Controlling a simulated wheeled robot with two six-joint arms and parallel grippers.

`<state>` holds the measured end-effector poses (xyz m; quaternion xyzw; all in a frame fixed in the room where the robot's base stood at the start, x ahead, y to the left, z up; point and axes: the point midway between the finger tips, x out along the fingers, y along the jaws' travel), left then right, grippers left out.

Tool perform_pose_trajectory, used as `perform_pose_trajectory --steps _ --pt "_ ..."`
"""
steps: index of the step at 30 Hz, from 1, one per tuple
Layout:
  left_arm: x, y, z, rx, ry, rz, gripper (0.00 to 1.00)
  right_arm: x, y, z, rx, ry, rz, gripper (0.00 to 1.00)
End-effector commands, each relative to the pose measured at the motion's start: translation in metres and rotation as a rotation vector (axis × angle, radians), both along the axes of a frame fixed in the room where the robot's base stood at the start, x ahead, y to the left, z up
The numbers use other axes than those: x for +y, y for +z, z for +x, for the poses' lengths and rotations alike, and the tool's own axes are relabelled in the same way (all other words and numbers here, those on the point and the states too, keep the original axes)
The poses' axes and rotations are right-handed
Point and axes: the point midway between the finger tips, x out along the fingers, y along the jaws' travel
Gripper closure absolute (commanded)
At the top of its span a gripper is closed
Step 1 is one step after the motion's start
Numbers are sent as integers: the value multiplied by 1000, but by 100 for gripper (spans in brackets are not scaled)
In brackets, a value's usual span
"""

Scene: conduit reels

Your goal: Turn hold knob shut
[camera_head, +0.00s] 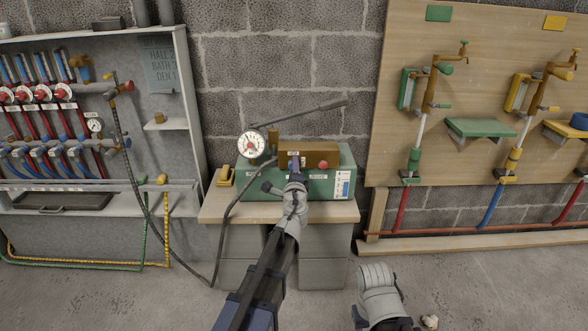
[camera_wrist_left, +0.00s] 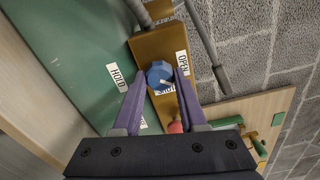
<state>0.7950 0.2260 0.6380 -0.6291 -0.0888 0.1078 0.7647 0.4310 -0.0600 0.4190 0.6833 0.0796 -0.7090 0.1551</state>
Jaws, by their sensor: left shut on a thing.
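The blue hold knob (camera_wrist_left: 158,73) sits on the brown block (camera_wrist_left: 150,48) in the left wrist view. A HOLD label is to its left on the green case, an OPEN label to its right, and a partly covered SHUT label just below. A small pale mark on the knob points to the lower right. My left gripper (camera_wrist_left: 160,77) has its purple fingers on either side of the knob and is shut on it. My right gripper is not in view.
A red button (camera_head: 322,164) is close beside the gripper. A pressure gauge (camera_head: 251,143) and pump lever (camera_head: 320,110) rise behind. A dark hose (camera_head: 226,220) hangs left of my arm. The green case (camera_head: 262,186) stands on a bench (camera_head: 235,213).

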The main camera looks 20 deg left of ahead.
Motion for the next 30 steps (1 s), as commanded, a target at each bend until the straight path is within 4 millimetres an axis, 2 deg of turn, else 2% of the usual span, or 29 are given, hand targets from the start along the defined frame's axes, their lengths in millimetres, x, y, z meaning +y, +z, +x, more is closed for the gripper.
perform_pose_trajectory --steps 18,30 --pt "0 -1 -1 159 -1 553 100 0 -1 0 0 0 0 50" --pt "0 -2 -1 233 -1 808 100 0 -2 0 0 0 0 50"
